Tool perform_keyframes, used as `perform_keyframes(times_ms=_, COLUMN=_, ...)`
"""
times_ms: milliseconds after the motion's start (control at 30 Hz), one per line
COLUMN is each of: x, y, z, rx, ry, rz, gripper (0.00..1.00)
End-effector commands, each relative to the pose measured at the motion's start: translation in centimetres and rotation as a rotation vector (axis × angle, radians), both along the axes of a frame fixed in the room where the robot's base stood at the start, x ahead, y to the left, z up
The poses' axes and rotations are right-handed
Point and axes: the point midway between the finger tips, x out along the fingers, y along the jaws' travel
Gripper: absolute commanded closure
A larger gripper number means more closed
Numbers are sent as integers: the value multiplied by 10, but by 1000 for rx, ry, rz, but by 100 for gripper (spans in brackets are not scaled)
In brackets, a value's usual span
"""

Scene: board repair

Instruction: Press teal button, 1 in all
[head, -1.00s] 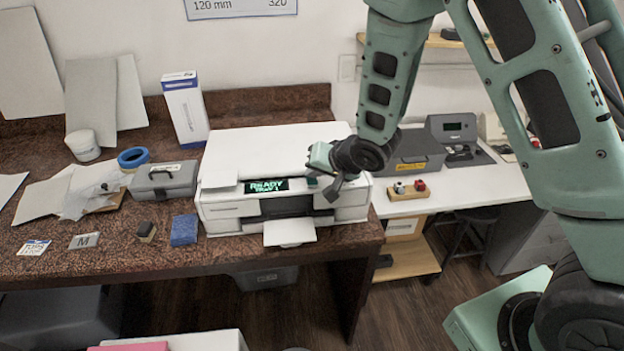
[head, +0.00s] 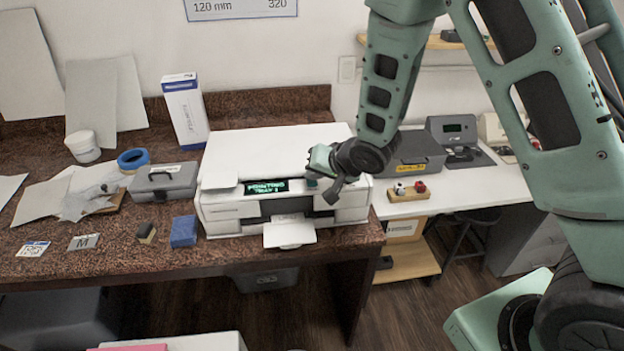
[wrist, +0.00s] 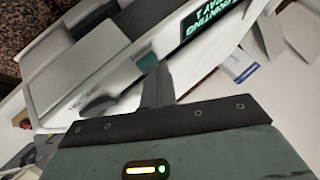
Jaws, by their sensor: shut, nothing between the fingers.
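A white printer (head: 232,203) stands on the brown speckled counter. Its small dark display (head: 266,187) shows green text that seems to read "PRINTING TRAY 1"; the display also shows in the wrist view (wrist: 213,28). The teal button (wrist: 147,61) is on the printer's front panel beside the display, at the tip of my gripper (wrist: 153,75). In the head view my gripper (head: 334,192) is at the right part of the printer front, its fingers together and empty. Whether the fingertips touch the button cannot be told exactly.
A white paper tray (head: 290,233) juts from the printer front. To its left are a blue block (head: 184,231), a grey case (head: 165,182) and a blue tape roll (head: 133,158). A white side table (head: 450,188) stands right, with a small wooden block holder (head: 408,192).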

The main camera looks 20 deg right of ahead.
Motion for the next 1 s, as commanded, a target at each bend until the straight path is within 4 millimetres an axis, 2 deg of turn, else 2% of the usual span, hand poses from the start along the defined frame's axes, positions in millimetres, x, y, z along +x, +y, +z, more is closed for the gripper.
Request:
perform_keyframes(times_ms=200, x=0, y=0, z=14, rx=1, ry=1, rz=-2, gripper=100)
perform_keyframes(times_ms=667, x=0, y=0, z=18, rx=1, ry=0, rz=-1, gripper=100)
perform_keyframes(times_ms=1000, x=0, y=0, z=50, rx=1, ry=-1, rz=-1, gripper=100)
